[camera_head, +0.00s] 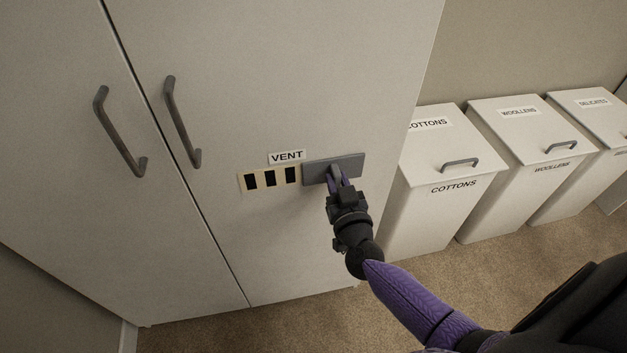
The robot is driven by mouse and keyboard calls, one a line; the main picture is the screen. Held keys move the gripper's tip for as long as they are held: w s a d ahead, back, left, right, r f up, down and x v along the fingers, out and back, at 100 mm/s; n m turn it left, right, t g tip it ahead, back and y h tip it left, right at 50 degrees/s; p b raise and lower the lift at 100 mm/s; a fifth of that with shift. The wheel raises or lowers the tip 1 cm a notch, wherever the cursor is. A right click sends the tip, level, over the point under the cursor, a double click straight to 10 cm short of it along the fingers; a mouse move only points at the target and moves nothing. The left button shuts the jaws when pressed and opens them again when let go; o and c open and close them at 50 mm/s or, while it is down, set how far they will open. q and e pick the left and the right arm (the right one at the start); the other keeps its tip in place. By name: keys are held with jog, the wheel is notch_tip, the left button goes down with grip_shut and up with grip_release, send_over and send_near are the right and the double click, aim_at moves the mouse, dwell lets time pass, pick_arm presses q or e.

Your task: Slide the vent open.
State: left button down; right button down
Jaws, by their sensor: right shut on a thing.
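The vent (270,179) is on the right door of a pale cabinet, below a white label (287,156) reading VENT. Its cream plate has several dark slots, all uncovered in view. A grey sliding cover (351,165) sits to the right of the slots. My right gripper (335,178) is at the cover, shut on its small knob, which is mostly hidden by the fingers. My right arm reaches in from the lower right. My left gripper is not in view.
The cabinet doors have two dark bar handles (120,132) (182,122) on the left. White lidded bins (440,190) labelled COTTONS, WOOLLENS and DELICATES stand to the right. Brown carpet (270,325) is clear in front of the cabinet.

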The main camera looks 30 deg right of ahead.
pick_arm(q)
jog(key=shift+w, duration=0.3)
pick_arm(e)
jog(key=shift+d, duration=0.15)
jog(key=c, duration=0.6)
grip_release()
jog(key=shift+d, duration=0.15)
jog(key=shift+o, duration=0.2)
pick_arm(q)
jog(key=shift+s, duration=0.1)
pick_arm(e)
jog(key=shift+s, duration=0.35)
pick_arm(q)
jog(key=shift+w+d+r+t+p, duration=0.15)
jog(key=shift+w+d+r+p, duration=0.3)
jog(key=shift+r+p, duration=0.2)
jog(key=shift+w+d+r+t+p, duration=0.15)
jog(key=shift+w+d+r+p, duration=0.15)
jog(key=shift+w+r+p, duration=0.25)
pick_arm(e)
jog(key=v, duration=0.9)
jog(key=shift+a, duration=0.2)
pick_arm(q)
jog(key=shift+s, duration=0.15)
pick_arm(e)
jog(key=shift+s, duration=0.15)
